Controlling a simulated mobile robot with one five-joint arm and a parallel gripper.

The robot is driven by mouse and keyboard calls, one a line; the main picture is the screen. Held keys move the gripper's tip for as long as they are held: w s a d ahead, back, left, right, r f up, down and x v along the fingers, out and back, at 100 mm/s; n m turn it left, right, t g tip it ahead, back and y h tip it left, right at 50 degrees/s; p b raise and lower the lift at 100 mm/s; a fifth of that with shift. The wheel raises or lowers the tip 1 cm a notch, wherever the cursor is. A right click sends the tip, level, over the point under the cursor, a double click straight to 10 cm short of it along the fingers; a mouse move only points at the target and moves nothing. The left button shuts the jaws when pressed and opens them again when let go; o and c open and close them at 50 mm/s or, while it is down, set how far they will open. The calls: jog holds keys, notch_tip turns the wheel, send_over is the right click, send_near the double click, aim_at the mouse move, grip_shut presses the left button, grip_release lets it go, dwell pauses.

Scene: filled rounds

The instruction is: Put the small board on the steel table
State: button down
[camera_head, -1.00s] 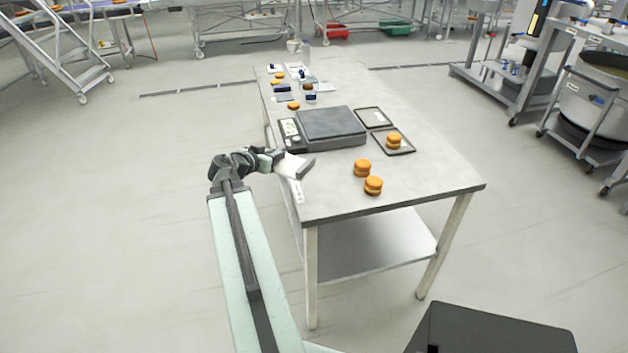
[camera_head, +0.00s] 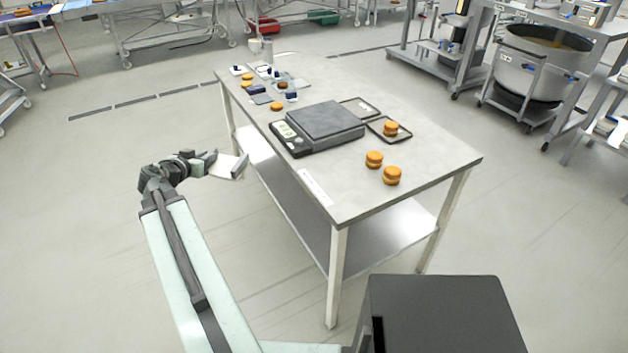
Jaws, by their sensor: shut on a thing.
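The steel table (camera_head: 420,150) stands in the middle of the view, with a lower shelf. My gripper (camera_head: 222,166) is left of the table's left edge, at about the height of the top. It is shut on a small pale flat piece, which looks like the small board (camera_head: 226,168). The board sits out in the air beside the table, apart from it as far as I can see. Part of it is hidden by the jaws.
A black scale (camera_head: 328,122) stands on the table, with dark trays (camera_head: 375,128) and several orange filled rounds (camera_head: 374,160). A white strip (camera_head: 315,187) lies near the front left edge. Small items crowd the far end. The front of the top has bare room.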

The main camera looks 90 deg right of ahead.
jog(key=shift+w+a, duration=0.15)
jog(key=shift+w, duration=0.3)
